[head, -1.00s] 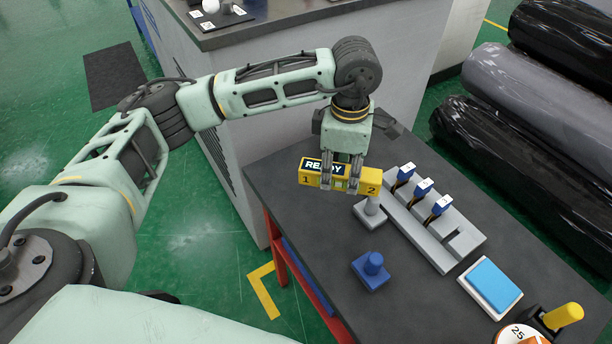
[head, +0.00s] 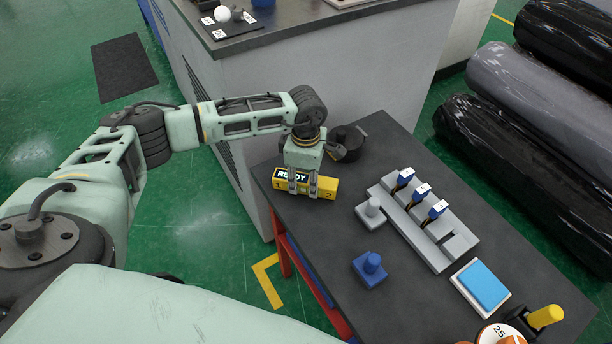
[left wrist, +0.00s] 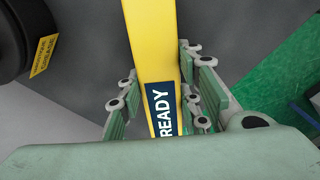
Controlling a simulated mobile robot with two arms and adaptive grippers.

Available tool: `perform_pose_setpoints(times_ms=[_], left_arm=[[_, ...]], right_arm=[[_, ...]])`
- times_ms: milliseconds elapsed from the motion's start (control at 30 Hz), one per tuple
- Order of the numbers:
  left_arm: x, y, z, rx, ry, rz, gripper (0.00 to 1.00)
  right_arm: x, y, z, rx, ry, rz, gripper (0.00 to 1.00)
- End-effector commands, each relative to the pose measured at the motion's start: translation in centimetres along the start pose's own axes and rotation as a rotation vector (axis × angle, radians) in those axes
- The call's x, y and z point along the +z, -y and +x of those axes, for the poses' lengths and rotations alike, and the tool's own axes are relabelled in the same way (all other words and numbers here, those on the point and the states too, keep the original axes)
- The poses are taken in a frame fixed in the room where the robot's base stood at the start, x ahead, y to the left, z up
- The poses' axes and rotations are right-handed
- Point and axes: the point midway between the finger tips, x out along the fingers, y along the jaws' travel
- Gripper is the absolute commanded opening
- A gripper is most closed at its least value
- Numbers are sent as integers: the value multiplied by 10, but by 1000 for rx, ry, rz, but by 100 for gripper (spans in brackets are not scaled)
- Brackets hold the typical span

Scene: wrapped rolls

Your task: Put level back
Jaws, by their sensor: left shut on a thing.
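The level is a yellow bar (head: 329,187) with a dark READY label and the numbers 1 and 2. My left gripper (head: 304,187) is shut across its middle, fingers pointing down, at the back left end of the dark table (head: 420,290). I cannot tell whether the bar touches the table top. In the left wrist view the bar (left wrist: 151,40) runs between the finger pads, with the READY label near the palm. My right gripper is not in view.
A black round object (head: 347,138) stands just behind the gripper. A grey stand (head: 371,210), a blue knobbed block (head: 370,269), a grey rack (head: 440,255) with blue-topped pieces and a blue pad (head: 482,285) lie to the right. The table's left edge is close to the bar.

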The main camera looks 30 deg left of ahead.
Motion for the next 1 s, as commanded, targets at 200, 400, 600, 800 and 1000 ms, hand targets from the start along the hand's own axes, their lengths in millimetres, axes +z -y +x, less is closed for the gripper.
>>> perform_pose_setpoints(times_ms=[200,400,600,800,1000], left_arm=[[1,-1,0,2,2,0,0],[1,0,2,1,1,0,40],[1,0,2,0,1,0,51],[1,0,2,0,1,0,51],[2,-1,-11,4,4,1,51]], right_arm=[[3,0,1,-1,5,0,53],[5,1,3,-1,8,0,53],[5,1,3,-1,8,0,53],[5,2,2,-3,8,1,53],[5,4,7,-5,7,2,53]])
